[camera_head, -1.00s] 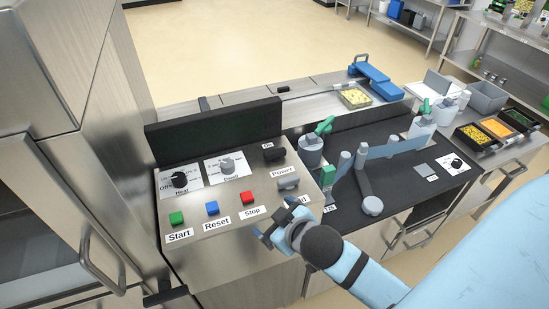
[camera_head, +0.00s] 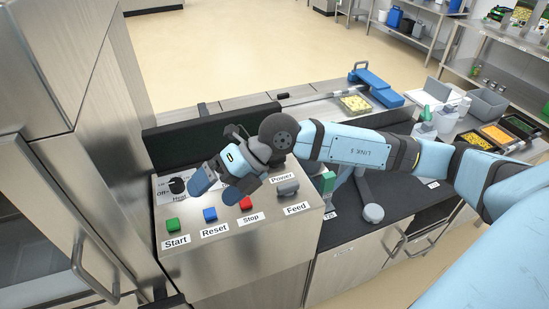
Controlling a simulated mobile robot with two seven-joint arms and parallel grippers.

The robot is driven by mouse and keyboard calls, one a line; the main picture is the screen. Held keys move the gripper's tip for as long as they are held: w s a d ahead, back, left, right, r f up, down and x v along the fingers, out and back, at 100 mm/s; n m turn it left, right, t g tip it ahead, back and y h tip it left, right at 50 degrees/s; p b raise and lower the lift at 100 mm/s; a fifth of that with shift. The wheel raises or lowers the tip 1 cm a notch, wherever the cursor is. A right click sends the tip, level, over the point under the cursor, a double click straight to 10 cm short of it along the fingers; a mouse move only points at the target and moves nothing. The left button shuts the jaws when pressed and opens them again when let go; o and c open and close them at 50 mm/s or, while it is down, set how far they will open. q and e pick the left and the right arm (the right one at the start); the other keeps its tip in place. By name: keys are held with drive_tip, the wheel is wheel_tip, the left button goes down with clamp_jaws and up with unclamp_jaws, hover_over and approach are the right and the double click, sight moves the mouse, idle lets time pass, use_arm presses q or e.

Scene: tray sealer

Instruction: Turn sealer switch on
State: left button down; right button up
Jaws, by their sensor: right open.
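The sealer's control panel (camera_head: 265,230) is a metal box with knobs, buttons and labels. The label "Power" (camera_head: 282,178) shows, but the switch above it is hidden behind my right wrist. The grey feed switch (camera_head: 288,188) shows just below that label. My right gripper (camera_head: 221,186) is open over the upper middle of the panel, its fingers pointing left and down. It appears empty, and I cannot tell whether it touches the panel. It hides the dwell knob. My left gripper is not in view.
The black heat knob (camera_head: 177,186) is close left of the gripper. Green start (camera_head: 172,224), blue reset (camera_head: 209,214) and red stop (camera_head: 246,204) buttons lie in front. A dark upright plate (camera_head: 190,143) stands behind. A tray with yellow food (camera_head: 355,103) is at the back right.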

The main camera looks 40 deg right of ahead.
drive_tip(key=w+d+m+t+h, duration=0.1)
drive_tip(key=w+d+h, duration=0.1)
drive_tip(key=d+h, duration=0.35)
drive_tip(key=w+d+m+h, duration=0.1)
drive_tip(key=w+d+h, duration=0.15)
drive_tip(key=d, duration=0.55)
drive_tip(key=w+d+m+t+h, duration=0.1)
drive_tip(key=w+d+h, duration=0.25)
drive_tip(key=d, duration=0.35)
drive_tip(key=x, duration=0.4)
drive_tip(key=p+x, duration=0.1)
drive_tip(key=x, duration=0.7)
drive_tip(key=shift+s+d+f, duration=0.2)
drive_tip(key=shift+d+f, duration=0.1)
drive_tip(key=shift+f, duration=0.05)
drive_tip(key=c, duration=0.9)
